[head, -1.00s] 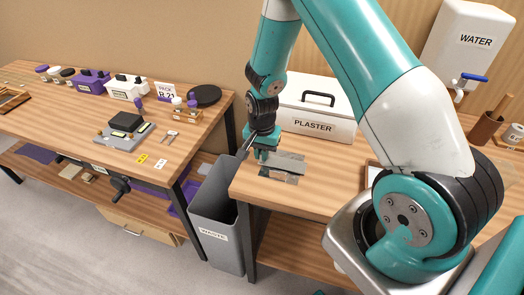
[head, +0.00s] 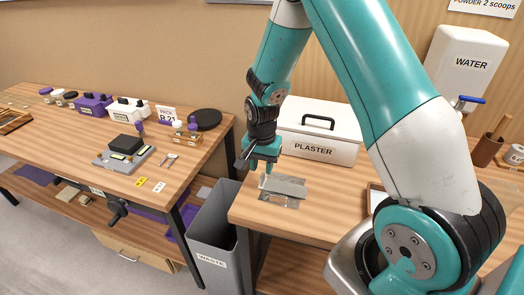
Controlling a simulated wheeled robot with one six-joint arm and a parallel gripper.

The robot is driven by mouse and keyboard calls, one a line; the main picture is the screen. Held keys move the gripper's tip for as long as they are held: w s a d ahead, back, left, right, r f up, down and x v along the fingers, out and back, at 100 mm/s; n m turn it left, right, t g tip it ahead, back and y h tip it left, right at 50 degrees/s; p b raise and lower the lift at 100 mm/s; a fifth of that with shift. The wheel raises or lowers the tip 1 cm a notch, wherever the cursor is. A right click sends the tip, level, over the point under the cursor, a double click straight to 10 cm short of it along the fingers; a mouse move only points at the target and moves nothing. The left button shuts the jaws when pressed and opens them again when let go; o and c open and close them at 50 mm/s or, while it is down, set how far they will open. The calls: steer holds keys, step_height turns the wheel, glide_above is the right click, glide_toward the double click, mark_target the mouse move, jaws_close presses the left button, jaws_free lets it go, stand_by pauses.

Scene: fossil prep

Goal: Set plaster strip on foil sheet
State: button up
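The plaster strip (head: 285,186) is a flat pale grey band. It lies near the front left of the right-hand bench. The foil sheet (head: 276,201) is a shiny grey piece, and its front part shows below the strip. The strip appears to lie over the back part of the foil, which it hides. My gripper (head: 261,170) points down just above the strip's left end, with a small gap. Its fingers look apart with nothing between them. The strip stays below it.
A white box labelled PLASTER (head: 318,150) stands behind. A grey waste bin (head: 213,232) stands off the bench's left edge. A water tank (head: 466,68) and a brown cup (head: 486,150) are at the right. The left table (head: 60,145) holds several tools and boxes.

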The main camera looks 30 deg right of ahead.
steer(key=s+a+r+n+y+b, duration=0.1)
steer(key=s+a+r+n, duration=0.15)
steer(key=r, duration=0.45)
steer(key=s+a+r+n, duration=0.2)
steer(key=a+r, duration=0.2)
steer(key=r, duration=0.2)
steer(key=s+a+r+n+y, duration=0.1)
steer(key=s+a+r+n, duration=0.3)
steer(key=s, duration=0.5)
steer(key=s+a+r+n+y, duration=0.2)
steer(key=s+a+r+n, duration=0.3)
steer(key=s+a+n, duration=0.2)
steer(key=shift+s+n, duration=1.05)
steer(key=shift+s, duration=0.05)
